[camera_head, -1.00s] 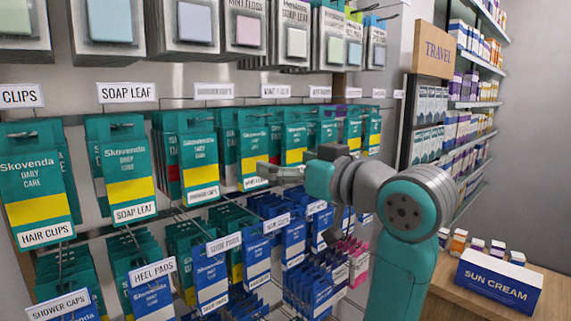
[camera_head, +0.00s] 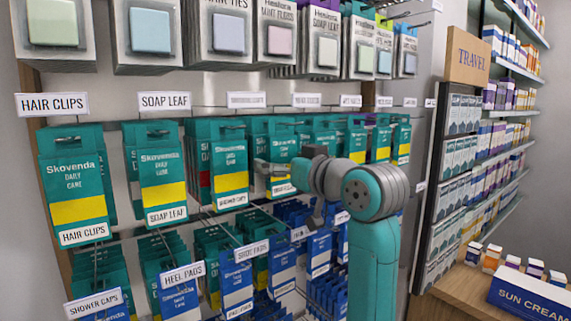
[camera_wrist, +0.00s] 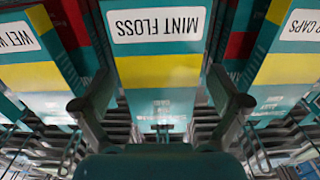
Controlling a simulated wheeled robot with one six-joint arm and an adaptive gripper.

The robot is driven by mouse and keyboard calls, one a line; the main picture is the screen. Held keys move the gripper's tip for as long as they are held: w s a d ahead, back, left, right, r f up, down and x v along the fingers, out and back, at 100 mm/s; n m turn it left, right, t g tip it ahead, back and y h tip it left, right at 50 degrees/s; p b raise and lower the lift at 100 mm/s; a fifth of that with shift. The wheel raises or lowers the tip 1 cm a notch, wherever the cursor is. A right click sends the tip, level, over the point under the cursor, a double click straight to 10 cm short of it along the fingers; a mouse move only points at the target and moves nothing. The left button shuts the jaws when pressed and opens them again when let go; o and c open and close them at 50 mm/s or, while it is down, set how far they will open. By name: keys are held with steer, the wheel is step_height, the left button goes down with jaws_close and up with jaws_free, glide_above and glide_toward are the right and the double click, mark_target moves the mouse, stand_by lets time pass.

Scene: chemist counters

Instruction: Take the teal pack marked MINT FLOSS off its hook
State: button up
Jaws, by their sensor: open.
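The teal pack marked MINT FLOSS (camera_wrist: 158,72) hangs in the middle of the wrist view, upside down in that picture, with a yellow band and white label. In the head view a teal pack (camera_head: 284,148) behind my gripper looks like the same one; its lower part is partly covered and its label cannot be read. My gripper (camera_wrist: 160,103) is open. Its two fingers show to the left and right of the pack in the wrist view, with nothing clamped. Whether they touch it cannot be told. In the head view my gripper (camera_head: 262,168) is in front of the row.
A WET-labelled pack (camera_wrist: 35,75) and a CAPS-labelled pack (camera_wrist: 290,65) hang close on either side. Blue packs (camera_head: 237,285) hang below, and grey packs (camera_head: 275,40) above. A SUN CREAM box (camera_head: 530,295) stands on the counter at right.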

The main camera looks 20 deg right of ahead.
steer(key=c, duration=1.2)
steer(key=shift+c, duration=0.2)
steer(key=shift+r, duration=0.45)
steer(key=shift+s+d, duration=0.1)
steer(key=shift+s, duration=0.05)
steer(key=v, duration=0.7)
steer(key=shift+s, duration=0.35)
stand_by(1.0)
steer(key=shift+d, duration=0.1)
steer(key=v, duration=0.7)
stand_by(0.6)
